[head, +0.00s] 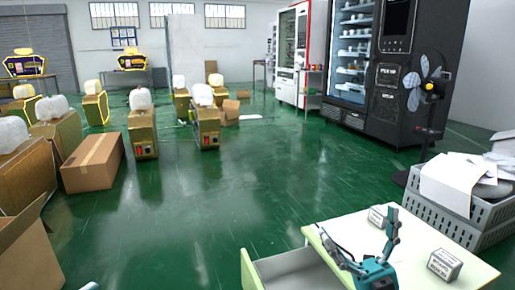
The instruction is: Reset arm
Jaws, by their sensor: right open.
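My right gripper (357,222) shows at the bottom right, in front of and over the pale table (466,256). It has a teal body and grey fingers spread wide apart. I see nothing between the fingers. A small white box with dark print (444,264) is on the table to the right of the gripper. Another small white box (376,214) is just beyond it, partly behind a finger.
An open drawer (285,262) juts out left of the table. A grey crate (455,215) with papers and a black fan (430,90) stand at right. Dark (395,75) and white vending machines (290,55) stand behind. Cartons (92,162) line the left. The green middle floor is clear.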

